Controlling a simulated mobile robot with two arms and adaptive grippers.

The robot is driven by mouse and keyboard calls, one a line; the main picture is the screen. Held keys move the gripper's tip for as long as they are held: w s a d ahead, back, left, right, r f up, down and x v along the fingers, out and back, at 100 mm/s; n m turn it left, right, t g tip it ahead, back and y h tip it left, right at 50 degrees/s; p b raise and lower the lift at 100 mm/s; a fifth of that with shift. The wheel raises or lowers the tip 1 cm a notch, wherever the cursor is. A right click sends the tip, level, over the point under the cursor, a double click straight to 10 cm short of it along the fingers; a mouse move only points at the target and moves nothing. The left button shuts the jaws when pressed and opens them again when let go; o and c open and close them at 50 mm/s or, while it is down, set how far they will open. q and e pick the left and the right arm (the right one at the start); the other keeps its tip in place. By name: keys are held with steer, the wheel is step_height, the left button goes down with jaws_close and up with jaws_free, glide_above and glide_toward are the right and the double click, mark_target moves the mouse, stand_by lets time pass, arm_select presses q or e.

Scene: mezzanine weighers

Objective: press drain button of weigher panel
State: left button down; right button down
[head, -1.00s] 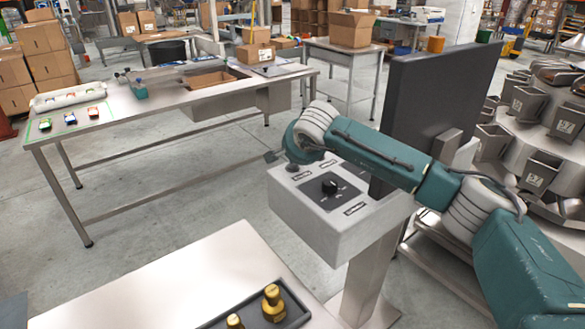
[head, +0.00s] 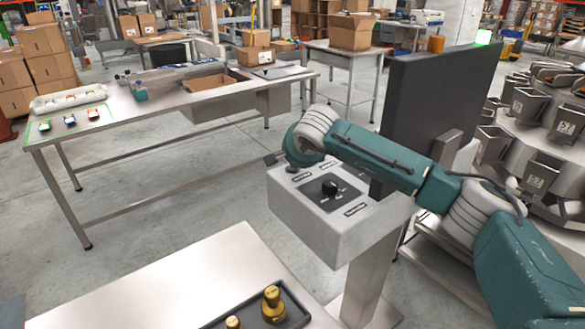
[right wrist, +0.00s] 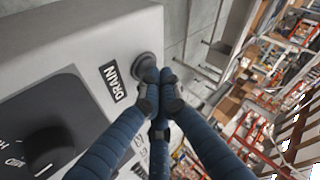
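The weigher panel (head: 310,230) is a grey box on a steel post, with a black selector knob (head: 329,187) on a dark plate. In the right wrist view, the DRAIN label (right wrist: 112,82) lies beside a round dark grey drain button (right wrist: 147,65) near the panel edge. My right gripper (right wrist: 158,86) is shut and empty, its blue-black fingertips together at the button and partly covering it. I cannot tell whether they touch it. My left gripper is not in view.
A dark screen (head: 430,110) stands behind the panel, with a lit green lamp (head: 483,37) at its top edge. Steel weigher buckets (head: 540,170) are at right. A bench with brass weights (head: 272,303) is in front. Another steel table (head: 150,117) stands at left.

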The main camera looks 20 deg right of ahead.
mark_target(294, 169)
steer(key=shift+f, duration=0.15)
stand_by(0.3)
steer(key=shift+r+p, duration=0.3)
steer(key=shift+r, duration=0.5)
steer(key=shift+r, duration=0.1)
steer(key=shift+r+p, duration=1.3)
steer(key=shift+r, duration=1.15)
